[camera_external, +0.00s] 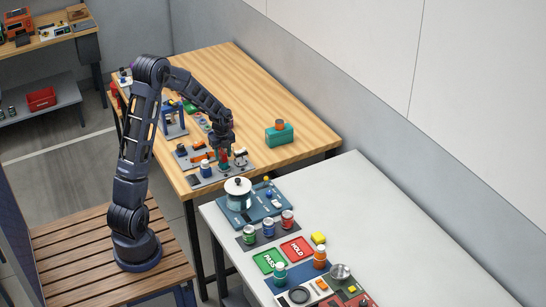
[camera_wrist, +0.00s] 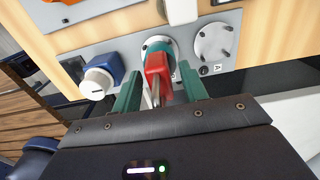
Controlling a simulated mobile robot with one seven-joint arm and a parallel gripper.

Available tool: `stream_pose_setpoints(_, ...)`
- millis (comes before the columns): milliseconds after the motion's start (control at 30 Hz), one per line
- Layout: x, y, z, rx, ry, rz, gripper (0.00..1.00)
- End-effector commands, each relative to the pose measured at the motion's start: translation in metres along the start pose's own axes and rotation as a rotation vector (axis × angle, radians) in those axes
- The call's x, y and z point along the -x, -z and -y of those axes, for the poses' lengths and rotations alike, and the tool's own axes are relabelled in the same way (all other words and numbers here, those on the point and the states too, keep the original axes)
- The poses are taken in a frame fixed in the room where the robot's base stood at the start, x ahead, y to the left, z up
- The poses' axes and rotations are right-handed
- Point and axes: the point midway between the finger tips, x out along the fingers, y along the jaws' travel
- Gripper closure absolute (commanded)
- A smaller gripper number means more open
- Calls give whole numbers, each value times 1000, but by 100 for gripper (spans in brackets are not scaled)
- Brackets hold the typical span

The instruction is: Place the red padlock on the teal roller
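The red padlock (camera_wrist: 157,66) is in the wrist view, between and just beyond the fingertips, with a grey metal part toward the camera. In the external view it is a small red spot (camera_external: 224,155) below the wrist. Behind it in the wrist view is a teal round piece (camera_wrist: 166,45), likely the teal roller, on a grey plate. The padlock overlaps it; I cannot tell whether they touch. My gripper (camera_wrist: 160,70) points down at the wooden table's near end. Its two green fingers stand apart, with narrow gaps beside the padlock.
A blue knob with white cap (camera_wrist: 99,80) is left of the fingers; a grey disc with pegs (camera_wrist: 213,42) is right. A teal block (camera_external: 279,136) bearing an orange-brown cylinder stands on the wooden table (camera_external: 255,95). A white table (camera_external: 370,220) with a pot (camera_external: 238,194) is nearer.

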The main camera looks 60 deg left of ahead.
Motion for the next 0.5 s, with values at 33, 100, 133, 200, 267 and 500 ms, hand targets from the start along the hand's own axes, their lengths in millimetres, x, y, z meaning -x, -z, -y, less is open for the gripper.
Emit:
stream_pose_setpoints(33,0,0,0,0,0,0,57)
stream_pose_setpoints(100,0,0,0,0,0,0,57)
stream_pose_setpoints(133,0,0,0,0,0,0,57)
stream_pose_setpoints(200,2,0,0,0,1,0,57)
stream_pose_setpoints(267,6,0,0,1,1,1,57)
stream_pose_setpoints(500,42,-1,1,1,4,2,57)
